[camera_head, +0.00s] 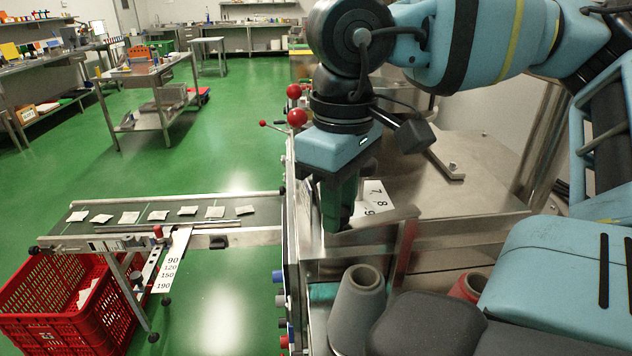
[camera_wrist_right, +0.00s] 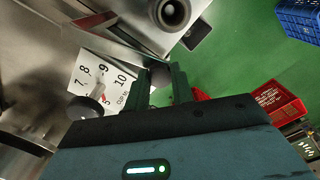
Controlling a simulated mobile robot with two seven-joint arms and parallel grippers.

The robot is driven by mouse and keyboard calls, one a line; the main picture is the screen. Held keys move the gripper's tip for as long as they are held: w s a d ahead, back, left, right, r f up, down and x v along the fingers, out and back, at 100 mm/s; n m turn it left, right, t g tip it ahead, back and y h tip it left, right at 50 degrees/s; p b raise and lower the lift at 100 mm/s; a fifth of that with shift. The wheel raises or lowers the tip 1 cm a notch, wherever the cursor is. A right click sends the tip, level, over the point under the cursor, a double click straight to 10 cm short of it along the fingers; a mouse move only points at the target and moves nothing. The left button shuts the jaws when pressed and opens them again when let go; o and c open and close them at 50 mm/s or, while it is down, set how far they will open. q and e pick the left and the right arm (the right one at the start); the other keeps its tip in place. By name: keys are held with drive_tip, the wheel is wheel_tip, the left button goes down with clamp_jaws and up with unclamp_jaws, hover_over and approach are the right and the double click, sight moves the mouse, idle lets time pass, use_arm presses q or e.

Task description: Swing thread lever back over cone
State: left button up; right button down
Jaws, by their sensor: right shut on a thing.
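My right gripper (camera_head: 338,212) points down at the machine's near left corner. In the right wrist view its two dark fingers (camera_wrist_right: 162,90) are close together, shut on a small greyish rounded piece (camera_wrist_right: 160,75). This appears to be the end of the thread lever, whose dark narrow arm (camera_wrist_right: 125,37) runs up and left from it. In the head view the fingers hide the grip. A grey cone (camera_head: 357,302) stands upright below and nearer than the gripper; its top (camera_wrist_right: 172,12) shows beyond the fingers in the wrist view. My left gripper is out of view.
A white numbered plate (camera_head: 372,193) lies beside the gripper, with a dark round knob (camera_wrist_right: 85,107) by it in the wrist view. A reddish cone (camera_head: 468,286) stands right of the grey one. A conveyor (camera_head: 120,228) with teabags and a red crate (camera_head: 62,318) are left.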

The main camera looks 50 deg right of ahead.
drive_tip(key=shift+s+a+n, duration=0.25)
drive_tip(key=shift+s+n, duration=0.7)
drive_tip(key=shift+n, duration=0.1)
drive_tip(key=shift+s+a+n, duration=0.2)
drive_tip(key=shift+s+n, duration=0.8)
drive_tip(key=shift+s+a+n, duration=0.25)
drive_tip(key=shift+s+n, duration=0.7)
drive_tip(key=shift+n, duration=0.1)
drive_tip(key=c, duration=1.2)
unclamp_jaws()
drive_tip(key=shift+s, duration=0.15)
drive_tip(key=shift+r, duration=0.1)
drive_tip(key=shift+r, duration=3.85)
